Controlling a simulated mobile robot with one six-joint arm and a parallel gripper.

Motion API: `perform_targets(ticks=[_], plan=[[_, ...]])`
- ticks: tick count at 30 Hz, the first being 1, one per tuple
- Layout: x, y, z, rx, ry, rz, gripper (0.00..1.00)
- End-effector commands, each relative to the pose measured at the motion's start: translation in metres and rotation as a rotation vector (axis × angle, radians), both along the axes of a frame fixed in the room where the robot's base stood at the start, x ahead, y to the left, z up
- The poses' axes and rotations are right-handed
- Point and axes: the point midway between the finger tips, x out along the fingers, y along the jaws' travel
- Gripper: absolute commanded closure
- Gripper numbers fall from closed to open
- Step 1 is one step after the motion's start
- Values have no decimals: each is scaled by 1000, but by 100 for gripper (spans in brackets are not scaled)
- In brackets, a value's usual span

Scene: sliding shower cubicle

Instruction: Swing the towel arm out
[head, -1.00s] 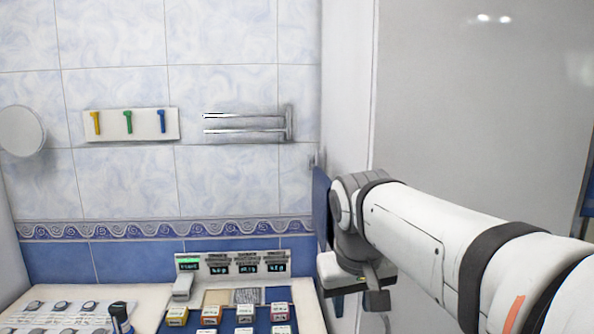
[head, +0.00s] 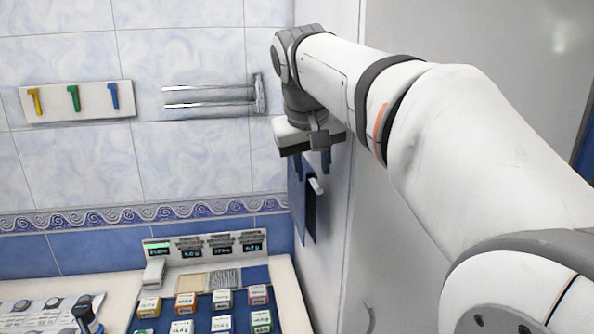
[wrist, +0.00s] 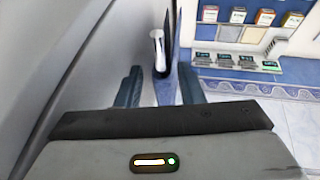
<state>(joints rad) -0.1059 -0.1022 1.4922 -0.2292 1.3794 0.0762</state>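The towel rail has two thin chrome bars (head: 210,95) on the tiled back wall, one above the other. They join a grey bracket (head: 260,94) at their right end and look roughly flat along the wall. My gripper (head: 312,165) is right of and below the bracket, near the white side wall, pointing down. Its two dark blue fingers are apart and nothing is seen gripped. Below them is a dark blue panel (head: 303,205) with a white handle (head: 316,185). In the wrist view the handle (wrist: 157,48) appears beyond the gap between the fingers (wrist: 160,85).
A white rack (head: 75,101) with yellow, green and blue hooks hangs left of the rail. Below is a counter with a display console (head: 205,247) and several labelled boxes (head: 187,302). A grey panel stands at the right. The wall before the bars is clear.

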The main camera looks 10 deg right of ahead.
Motion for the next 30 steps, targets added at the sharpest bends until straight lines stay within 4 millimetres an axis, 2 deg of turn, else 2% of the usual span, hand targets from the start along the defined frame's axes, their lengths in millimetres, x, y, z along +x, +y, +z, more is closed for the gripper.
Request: perform_targets(ticks=[5, 13, 26, 30], plan=[[5, -2, -13, 1, 0, 1, 66], [6, -2, -15, 0, -1, 2, 66], [6, -1, -15, 1, 0, 4, 100], [6, -1, -15, 0, -1, 5, 100]])
